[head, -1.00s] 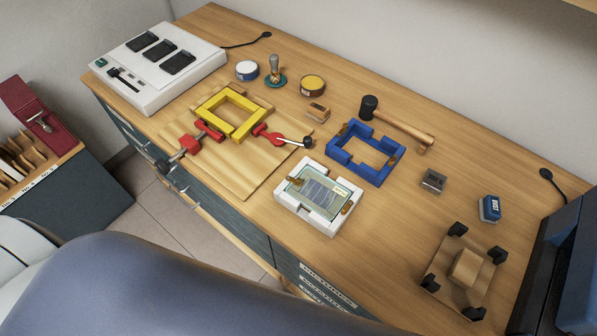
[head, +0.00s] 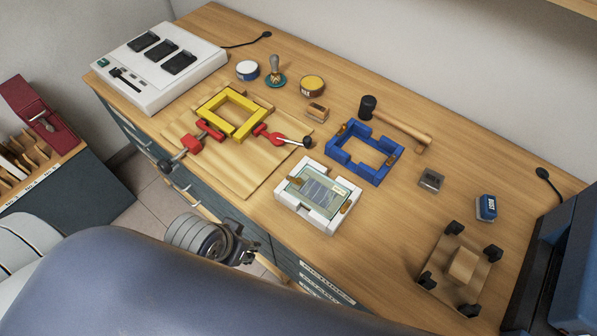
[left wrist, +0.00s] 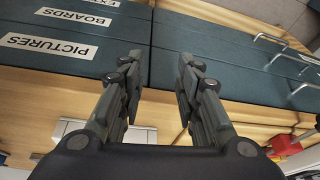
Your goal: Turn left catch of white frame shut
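The white frame (head: 323,221) lies on the bench near its front edge, with a picture under a clear pane in it. Its left catch (head: 296,182) is a small brass piece at the left side; its exact turn is too small to tell. A second brass catch (head: 346,207) is at the right side. My left gripper (head: 243,250) is beyond the bench's front edge, left of and nearer than the frame, apart from it. In the left wrist view the left gripper (left wrist: 157,75) is open and empty before the drawer fronts. My right gripper is not in view.
The blue frame (head: 370,172) lies behind the white one, with a mallet (head: 400,123) behind it. A yellow frame (head: 237,132) with red clamps sits on a board at left. A wooden jig (head: 465,266) stands at right. Drawer handles (left wrist: 268,40) stick out below the bench.

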